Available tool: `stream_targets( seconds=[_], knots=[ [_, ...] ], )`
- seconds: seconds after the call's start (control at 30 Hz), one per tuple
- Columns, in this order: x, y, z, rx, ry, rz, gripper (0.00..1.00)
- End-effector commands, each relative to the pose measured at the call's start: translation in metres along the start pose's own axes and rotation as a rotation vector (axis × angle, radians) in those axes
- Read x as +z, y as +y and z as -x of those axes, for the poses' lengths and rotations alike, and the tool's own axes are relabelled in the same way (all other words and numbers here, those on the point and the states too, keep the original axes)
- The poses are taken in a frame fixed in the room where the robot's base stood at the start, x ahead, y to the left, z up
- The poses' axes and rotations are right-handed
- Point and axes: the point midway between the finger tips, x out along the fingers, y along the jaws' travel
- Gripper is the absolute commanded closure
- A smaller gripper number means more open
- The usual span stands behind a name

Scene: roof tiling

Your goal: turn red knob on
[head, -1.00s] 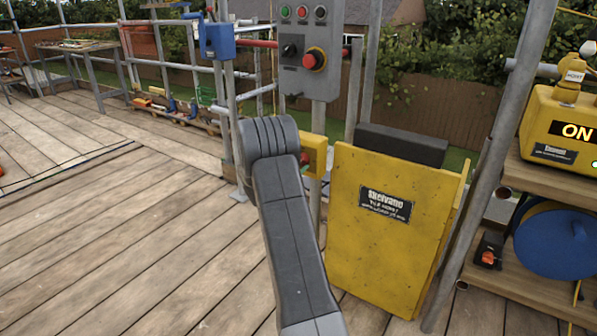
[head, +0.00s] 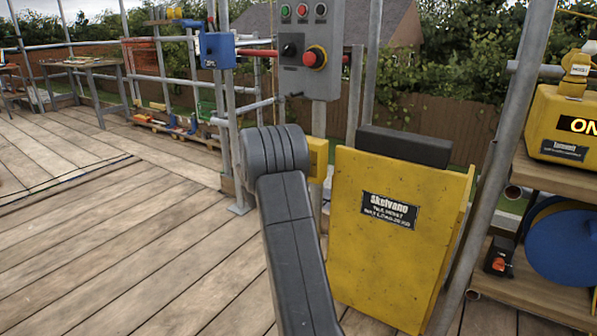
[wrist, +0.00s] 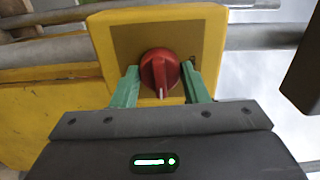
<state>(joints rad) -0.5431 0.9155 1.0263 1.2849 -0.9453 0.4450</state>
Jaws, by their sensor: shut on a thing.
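The red knob (wrist: 160,72) sits on the front of a yellow box (wrist: 211,40) in the wrist view. A pale mark on its grip points toward the bottom of that picture. My gripper (wrist: 161,82) has its two green fingers on either side of the knob, shut on it. In the head view the yellow box (head: 317,158) shows in part beside the hoist panel, and my arm hides the knob and the gripper there.
A yellow hoist panel (head: 398,235) stands right of my arm. A grey control box (head: 308,60) with a red stop button (head: 315,56) hangs above. A scaffold pole (head: 492,170) and a shelf (head: 540,280) are at right. The deck at left is clear.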

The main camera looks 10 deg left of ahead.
Motion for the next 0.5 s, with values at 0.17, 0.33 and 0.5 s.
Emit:
stream_targets(
  seconds=[0.17,0.33,0.5],
  knots=[
    [-0.0004,0.0025,0.0004,0.003,0.001,-0.028,0.82],
    [-0.0004,0.0021,0.0004,0.004,0.001,-0.035,0.82],
    [-0.0004,0.0021,0.0004,0.004,0.001,-0.035,0.82]
  ],
)
